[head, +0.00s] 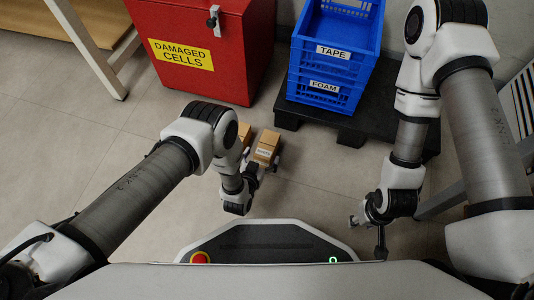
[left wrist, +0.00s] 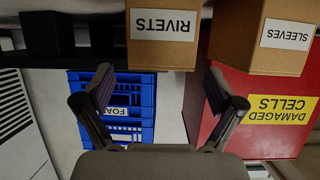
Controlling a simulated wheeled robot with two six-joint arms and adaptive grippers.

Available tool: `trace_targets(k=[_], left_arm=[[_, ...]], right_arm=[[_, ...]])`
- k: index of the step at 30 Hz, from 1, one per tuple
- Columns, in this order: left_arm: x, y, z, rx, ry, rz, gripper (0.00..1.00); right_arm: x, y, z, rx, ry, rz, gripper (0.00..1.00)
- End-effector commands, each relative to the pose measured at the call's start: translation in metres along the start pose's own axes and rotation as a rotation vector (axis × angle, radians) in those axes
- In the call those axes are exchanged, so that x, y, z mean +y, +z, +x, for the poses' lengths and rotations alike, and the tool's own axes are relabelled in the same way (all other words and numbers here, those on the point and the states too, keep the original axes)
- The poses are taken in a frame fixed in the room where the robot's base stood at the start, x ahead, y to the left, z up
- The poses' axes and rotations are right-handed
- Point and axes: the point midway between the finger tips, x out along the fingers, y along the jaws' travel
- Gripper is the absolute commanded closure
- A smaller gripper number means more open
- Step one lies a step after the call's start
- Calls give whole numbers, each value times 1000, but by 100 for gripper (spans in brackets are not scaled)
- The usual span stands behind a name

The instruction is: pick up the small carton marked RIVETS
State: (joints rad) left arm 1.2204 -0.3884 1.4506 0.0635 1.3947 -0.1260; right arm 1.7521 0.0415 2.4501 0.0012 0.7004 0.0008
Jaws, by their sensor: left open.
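The RIVETS carton (left wrist: 163,45) is a small brown box with a white label, upside down in the left wrist view at top centre. In the head view, a labelled carton (head: 267,143), apparently the same one, sits just beyond my left gripper (head: 262,169). My left gripper is open; its two fingers (left wrist: 159,84) are spread wider than the carton, which lies ahead between them. Contact is not visible. My right gripper (head: 368,232) hangs empty at the lower right of the head view, its fingers apart. What supports the carton is hidden.
The SLEEVES carton (left wrist: 275,38) stands beside it, partly hidden behind my left arm in the head view (head: 243,132). Behind are a red DAMAGED CELLS box (head: 235,60) and blue TAPE and FOAM crates (head: 328,70) on a black pallet (head: 398,138). Floor lies clear at left.

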Motion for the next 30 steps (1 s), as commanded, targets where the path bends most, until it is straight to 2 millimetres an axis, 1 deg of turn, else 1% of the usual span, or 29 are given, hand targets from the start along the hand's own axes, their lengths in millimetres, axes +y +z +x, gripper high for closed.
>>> trace_targets(k=[1, 4, 7, 9, 11, 17, 18, 20, 21, 23, 30], left_arm=[[0, 3, 8, 1, 0, 0, 6], [0, 7, 23, -1, 0, 0, 6], [0, 10, 42, 0, -2, 0, 6], [0, 7, 52, -1, -2, 0, 6], [0, 6, 57, -3, -2, 0, 6], [-1, 2, 58, -5, -2, 0, 6], [-1, 2, 58, -5, -2, 0, 13], [-1, 2, 58, -6, -2, 0, 35], [-1, 2, 58, -6, -2, 0, 49], [-1, 2, 58, -6, -2, 0, 69], [-1, 3, 58, -6, -2, 0, 71]], right_arm=[[0, 0, 8, 1, 0, 1, 60], [0, -1, 22, 3, 0, 4, 60], [1, -2, 40, 5, 1, 7, 60], [1, -2, 44, 6, 1, 9, 60], [1, -2, 46, 6, 1, 10, 60], [1, -3, 43, 7, 1, 10, 60], [1, -3, 43, 7, 1, 10, 60], [1, -3, 43, 7, 1, 10, 60], [1, -3, 43, 7, 1, 10, 60], [1, -2, 43, 7, 1, 10, 60], [1, -2, 43, 6, 1, 10, 60]])
